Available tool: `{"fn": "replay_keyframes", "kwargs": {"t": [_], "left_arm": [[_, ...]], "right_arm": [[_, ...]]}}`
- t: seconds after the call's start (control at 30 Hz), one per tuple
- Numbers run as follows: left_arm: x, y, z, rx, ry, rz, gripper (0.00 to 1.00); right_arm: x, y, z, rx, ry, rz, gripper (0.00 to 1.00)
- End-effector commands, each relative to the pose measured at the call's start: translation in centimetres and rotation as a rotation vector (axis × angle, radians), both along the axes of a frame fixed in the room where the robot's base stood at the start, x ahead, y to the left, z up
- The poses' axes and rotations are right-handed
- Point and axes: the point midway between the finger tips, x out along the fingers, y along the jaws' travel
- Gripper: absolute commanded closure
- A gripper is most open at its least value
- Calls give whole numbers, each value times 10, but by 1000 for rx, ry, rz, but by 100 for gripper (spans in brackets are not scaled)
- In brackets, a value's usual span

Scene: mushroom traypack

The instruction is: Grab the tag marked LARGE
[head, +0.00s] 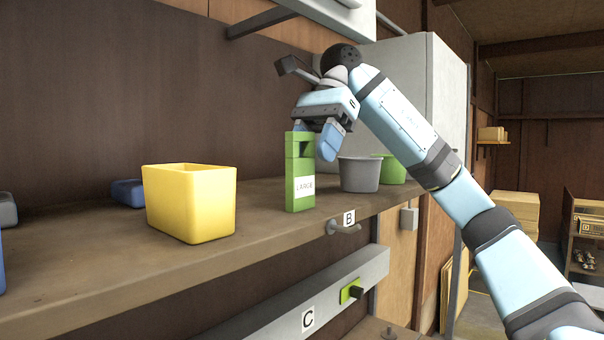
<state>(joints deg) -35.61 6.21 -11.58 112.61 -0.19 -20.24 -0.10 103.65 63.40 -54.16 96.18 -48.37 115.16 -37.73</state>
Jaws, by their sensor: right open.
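The green tag (299,198) with a white label reading LARGE stands upright on the wooden shelf, near its front edge. It has an opening near its top. My right gripper (318,136) is just above and behind the top of the tag, to its right, with its fingers pointing down. It is open and looks empty. One finger is partly hidden behind the top of the tag, and I cannot tell whether it touches it. My left gripper is not in view.
A yellow bin (190,205) stands left of the tag. A grey pot (359,175) and a green pot (392,170) stand to the right. A small blue container (128,193) is at the back left. A hook marked B (346,226) is on the shelf's front edge.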

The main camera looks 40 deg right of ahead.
Motion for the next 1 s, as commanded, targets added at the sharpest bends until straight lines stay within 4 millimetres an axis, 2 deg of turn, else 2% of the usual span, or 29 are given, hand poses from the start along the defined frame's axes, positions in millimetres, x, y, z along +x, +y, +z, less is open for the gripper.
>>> {"fn": "replay_keyframes", "kwargs": {"t": [0.1,0.23,0.53,0.57,0.77,1.0], "left_arm": [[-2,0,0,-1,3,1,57],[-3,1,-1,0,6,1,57],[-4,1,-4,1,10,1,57],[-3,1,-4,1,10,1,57],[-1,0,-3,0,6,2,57],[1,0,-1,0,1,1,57]], "right_arm": [[-1,17,-2,3,2,3,52],[-2,18,-9,2,2,0,52],[-2,19,-11,2,0,-2,52],[-2,19,-11,2,0,-2,54],[-2,19,-11,2,0,-1,100],[-2,19,-11,2,0,-1,100]]}}
